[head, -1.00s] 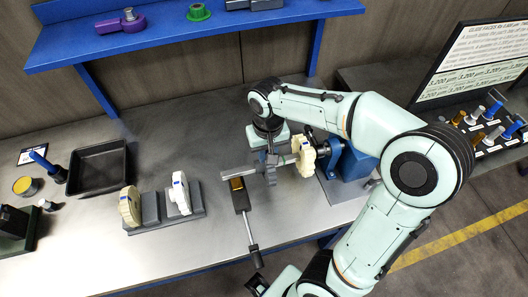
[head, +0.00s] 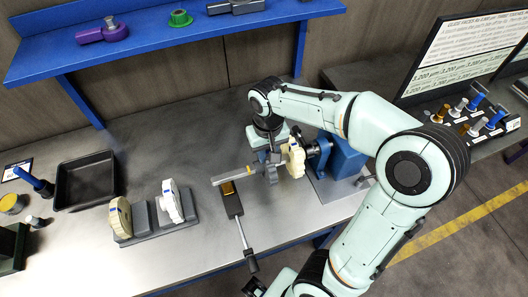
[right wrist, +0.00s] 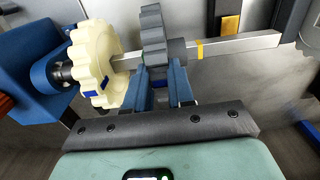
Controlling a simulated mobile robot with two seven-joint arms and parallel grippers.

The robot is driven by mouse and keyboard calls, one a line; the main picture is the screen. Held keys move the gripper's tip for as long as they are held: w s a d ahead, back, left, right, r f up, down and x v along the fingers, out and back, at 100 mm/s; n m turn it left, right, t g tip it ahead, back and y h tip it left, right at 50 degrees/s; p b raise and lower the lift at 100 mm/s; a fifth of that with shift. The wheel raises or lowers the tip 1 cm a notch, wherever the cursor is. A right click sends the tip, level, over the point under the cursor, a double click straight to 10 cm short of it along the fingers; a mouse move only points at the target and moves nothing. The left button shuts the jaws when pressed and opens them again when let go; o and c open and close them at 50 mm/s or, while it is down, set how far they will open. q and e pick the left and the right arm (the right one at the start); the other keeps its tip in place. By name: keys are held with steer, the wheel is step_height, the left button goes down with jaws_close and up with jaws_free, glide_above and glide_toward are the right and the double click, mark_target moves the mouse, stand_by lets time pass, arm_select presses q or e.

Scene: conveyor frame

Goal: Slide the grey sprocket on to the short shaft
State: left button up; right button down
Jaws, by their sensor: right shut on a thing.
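My right gripper (head: 272,158) is shut on the grey sprocket (head: 273,173). In the right wrist view its blue fingers (right wrist: 160,88) grip the sprocket (right wrist: 154,38) from below. The sprocket sits around the grey shaft (head: 230,177), whose free end sticks out to the left. That end carries a yellow band, and points right in the wrist view (right wrist: 240,45). A cream sprocket (head: 295,158) is on the same line, nearer the blue block (head: 345,157). In the wrist view a gap with bare shaft separates the two sprockets.
A black tool with a long handle (head: 243,232) lies below the shaft's free end. A grey stand (head: 143,226) holds a cream sprocket (head: 121,217) and a white one (head: 172,201). A black tray (head: 84,192) stands left. Bench between tray and shaft is mostly clear.

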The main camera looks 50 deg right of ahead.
steer(key=shift+s+d, duration=0.15)
steer(key=shift+d, duration=0.1)
steer(key=c, duration=0.9)
jaws_free()
arm_select(q)
steer(key=shift+w+r+p, duration=0.35)
steer(key=shift+r+p, duration=0.15)
steer(key=shift+r, duration=0.15)
steer(key=shift+w+r+p, duration=0.35)
steer(key=shift+r+p, duration=0.15)
steer(key=shift+r, duration=0.1)
arm_select(e)
step_height(320, 180, up, 13)
steer(key=shift+s+a+r, duration=0.1)
steer(key=shift+r, duration=0.1)
